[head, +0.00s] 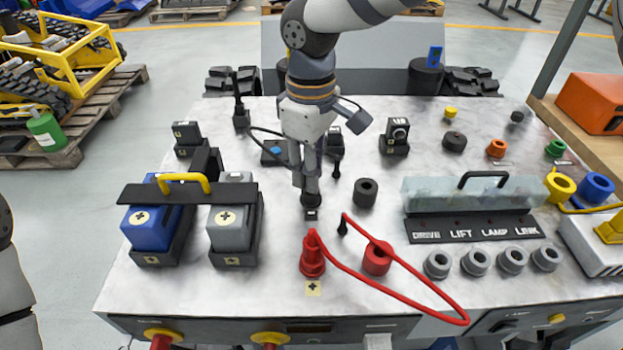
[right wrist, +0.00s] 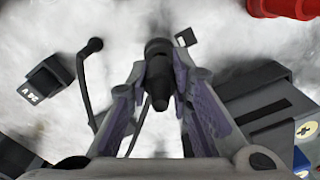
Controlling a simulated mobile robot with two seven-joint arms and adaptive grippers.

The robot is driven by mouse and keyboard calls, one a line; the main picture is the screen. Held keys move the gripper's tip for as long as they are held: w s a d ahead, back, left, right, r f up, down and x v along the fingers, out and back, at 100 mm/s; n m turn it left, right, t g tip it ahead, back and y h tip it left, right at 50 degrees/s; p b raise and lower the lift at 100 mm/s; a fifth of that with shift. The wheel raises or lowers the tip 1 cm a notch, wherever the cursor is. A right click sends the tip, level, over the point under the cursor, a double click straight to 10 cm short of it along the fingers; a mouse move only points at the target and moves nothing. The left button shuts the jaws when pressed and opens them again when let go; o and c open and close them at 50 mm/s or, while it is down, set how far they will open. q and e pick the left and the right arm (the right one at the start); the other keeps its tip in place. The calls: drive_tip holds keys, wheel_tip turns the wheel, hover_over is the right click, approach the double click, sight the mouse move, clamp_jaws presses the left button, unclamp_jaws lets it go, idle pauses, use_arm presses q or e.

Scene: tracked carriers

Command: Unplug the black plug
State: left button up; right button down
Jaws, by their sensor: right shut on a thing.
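The black plug (right wrist: 158,72) is between the two fingers of my right gripper (right wrist: 160,95). In the head view my right gripper (head: 308,182) points straight down and is shut on it, just above a small label on the table. A black base (head: 311,200) shows under the fingertips. I cannot tell whether the plug is still seated, as the fingers hide the joint. A thin black cord (head: 272,131) loops beside the gripper. An open black ring socket (head: 365,192) stands just to the right. My left gripper is out of view.
A red plug (head: 313,258) with a red cord (head: 430,300) stands in front, beside a red ring (head: 377,258). Blue (head: 150,228) and grey (head: 232,232) blocks under a black bar stand left. A clear cover (head: 470,192) and several grey rings stand right.

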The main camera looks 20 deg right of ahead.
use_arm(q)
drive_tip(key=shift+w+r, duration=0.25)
use_arm(e)
drive_tip(key=shift+r, duration=0.65)
drive_tip(key=shift+r+p, duration=0.65)
drive_tip(key=shift+r, duration=1.2)
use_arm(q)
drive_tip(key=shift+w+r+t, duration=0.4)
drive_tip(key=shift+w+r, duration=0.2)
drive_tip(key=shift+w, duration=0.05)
use_arm(e)
drive_tip(key=shift+f, duration=0.1)
drive_tip(key=c, duration=2.4)
unclamp_jaws()
